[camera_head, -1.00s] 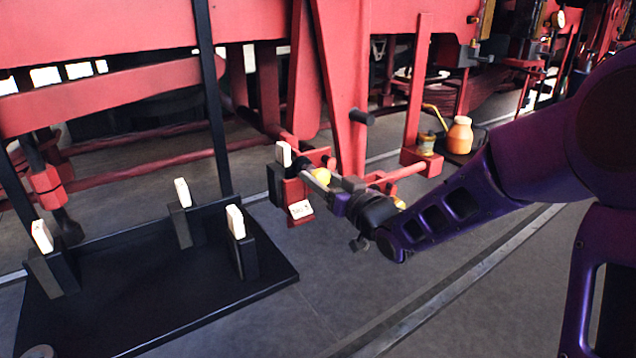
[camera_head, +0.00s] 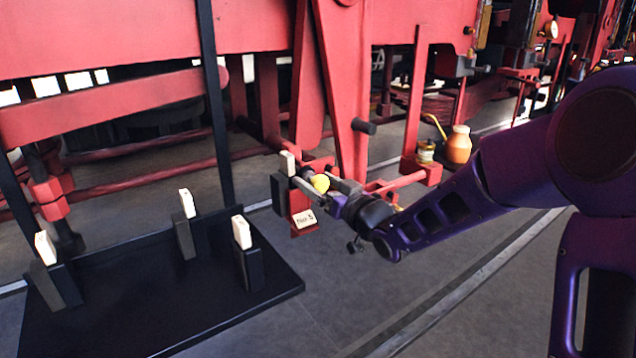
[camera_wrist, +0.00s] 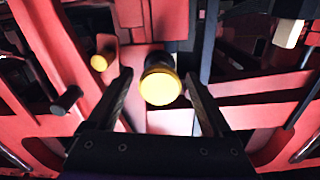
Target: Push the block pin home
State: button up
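A pin with a round yellow end (camera_wrist: 160,87) and a dark collar stands out of the red frame in the wrist view. I take it to be the block pin; its yellow end also shows in the head view (camera_head: 320,183). My gripper (camera_wrist: 163,92) is open, one finger on each side of the pin, with a visible gap to each. In the head view my gripper (camera_head: 326,188) is at the red bracket. A black block with a pale tab (camera_head: 280,192) is just left of it. How deep the pin sits is hidden.
A pale label plate (camera_head: 304,219) is below the bracket. A black tray (camera_head: 130,325) with several pale-tabbed black blocks is at the left. An orange jar (camera_head: 458,145) stands behind my arm. A second yellow knob (camera_wrist: 98,63) is left of the pin. Red beams surround the gripper closely.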

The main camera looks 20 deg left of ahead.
jog(key=shift+d, duration=0.1)
jog(key=p+v, duration=0.1)
jog(key=v, duration=1.6)
jog(key=shift+s, duration=0.25)
